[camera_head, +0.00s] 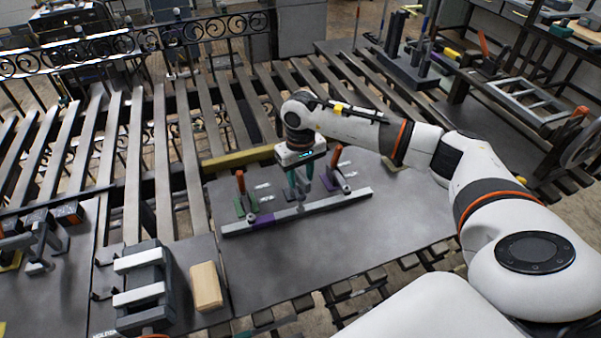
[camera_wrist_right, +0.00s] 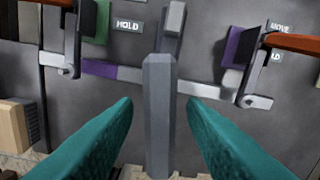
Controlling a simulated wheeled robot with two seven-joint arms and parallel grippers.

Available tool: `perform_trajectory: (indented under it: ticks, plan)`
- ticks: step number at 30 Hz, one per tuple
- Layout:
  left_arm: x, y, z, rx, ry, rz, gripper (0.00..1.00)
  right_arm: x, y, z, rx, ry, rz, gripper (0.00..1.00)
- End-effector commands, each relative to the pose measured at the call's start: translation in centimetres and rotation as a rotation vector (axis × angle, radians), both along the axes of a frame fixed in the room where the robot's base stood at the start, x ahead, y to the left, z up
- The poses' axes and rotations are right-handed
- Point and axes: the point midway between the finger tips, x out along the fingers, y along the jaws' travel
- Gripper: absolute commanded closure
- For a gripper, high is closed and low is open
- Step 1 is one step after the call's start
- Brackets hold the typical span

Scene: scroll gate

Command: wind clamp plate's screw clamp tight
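My right gripper (camera_head: 300,188), with teal fingers, is over the middle of a long grey bar (camera_head: 335,201) with a purple section. In the right wrist view the fingers (camera_wrist_right: 160,125) are apart, and a grey faceted post (camera_wrist_right: 159,110) stands between them with gaps on both sides. Two clamps with orange handles stand along the bar: the left clamp (camera_head: 240,185) by a green block, the right clamp (camera_head: 334,160) by a purple block. The right clamp's foot (camera_wrist_right: 250,101) is at the bar in the wrist view. I cannot tell how tight either clamp is. My left gripper is not in view.
The bar lies on a dark plate (camera_head: 340,245) bearing HOLD and MOVE labels. A wooden block (camera_head: 206,287) and a dark vise-like device (camera_head: 143,285) are at the front left. Slats (camera_head: 132,165) run behind. The plate's front right is clear.

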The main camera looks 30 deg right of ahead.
Motion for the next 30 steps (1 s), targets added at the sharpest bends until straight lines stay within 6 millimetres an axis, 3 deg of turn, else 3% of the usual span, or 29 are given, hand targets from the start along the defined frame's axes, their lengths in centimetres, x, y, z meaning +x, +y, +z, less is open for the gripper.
perform_trajectory:
  ticks: [1, 8, 20, 30]
  plan:
    - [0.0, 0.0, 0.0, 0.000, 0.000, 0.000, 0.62, 0.0, 0.0, 0.0, 0.000, 0.000, 0.000, 0.65]
    - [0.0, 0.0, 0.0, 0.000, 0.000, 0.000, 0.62, 0.0, 0.0, 0.1, 0.001, 0.000, 0.000, 1.00]
    - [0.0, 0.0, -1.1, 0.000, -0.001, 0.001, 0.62, 0.0, 0.0, -0.1, 0.000, -0.001, -0.068, 1.00]
    - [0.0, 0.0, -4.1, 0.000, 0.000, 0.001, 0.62, 0.1, 0.0, -0.4, 0.000, -0.003, -0.327, 1.00]
